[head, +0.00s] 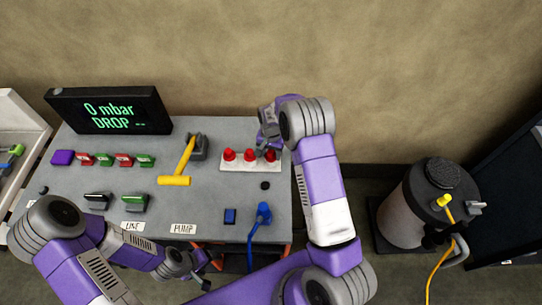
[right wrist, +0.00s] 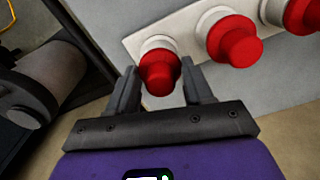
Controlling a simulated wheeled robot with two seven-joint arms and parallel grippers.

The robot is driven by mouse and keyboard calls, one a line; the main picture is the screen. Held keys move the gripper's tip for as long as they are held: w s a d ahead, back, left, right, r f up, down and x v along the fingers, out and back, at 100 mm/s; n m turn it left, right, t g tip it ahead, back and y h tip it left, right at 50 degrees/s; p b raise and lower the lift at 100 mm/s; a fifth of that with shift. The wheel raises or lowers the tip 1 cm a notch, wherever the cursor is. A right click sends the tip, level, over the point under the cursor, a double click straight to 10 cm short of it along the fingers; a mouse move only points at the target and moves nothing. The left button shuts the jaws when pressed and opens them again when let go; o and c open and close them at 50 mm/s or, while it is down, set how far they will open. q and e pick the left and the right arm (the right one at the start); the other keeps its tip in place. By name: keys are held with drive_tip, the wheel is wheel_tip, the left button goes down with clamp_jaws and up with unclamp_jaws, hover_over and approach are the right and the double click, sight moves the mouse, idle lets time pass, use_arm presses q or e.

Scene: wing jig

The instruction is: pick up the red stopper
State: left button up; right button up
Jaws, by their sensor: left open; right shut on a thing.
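Three red stoppers stand in a row in a white strip (head: 236,167) on the grey bench. The left one (head: 229,155) and middle one (head: 249,156) are free. The right-end red stopper (head: 270,156) has my right gripper (head: 267,147) at it. In the right wrist view the two fingers are on either side of this red stopper (right wrist: 159,74), shut on it. The stopper still sits at its white collar (right wrist: 158,44). My left gripper (head: 192,272) is open and empty at the bench's front edge, far from the stoppers.
A yellow-handled valve (head: 178,178) stands left of the strip. A black display (head: 109,110) reads "0 mbar DROP". A blue lever (head: 262,215) is at the front. A grey tank (head: 407,207) with a yellow hose stands right of the bench. The wall is close behind.

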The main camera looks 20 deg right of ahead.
sight(271, 151)
drive_tip(key=shift+c, duration=0.4)
drive_tip(key=shift+r, duration=0.3)
wheel_tip(271, 151, up, 9)
drive_tip(key=shift+f+b, duration=0.15)
drive_tip(key=shift+b, duration=0.2)
wheel_tip(271, 151, up, 4)
drive_tip(key=shift+f+p, duration=0.15)
drive_tip(key=shift+p, duration=0.95)
drive_tip(key=shift+f, duration=0.1)
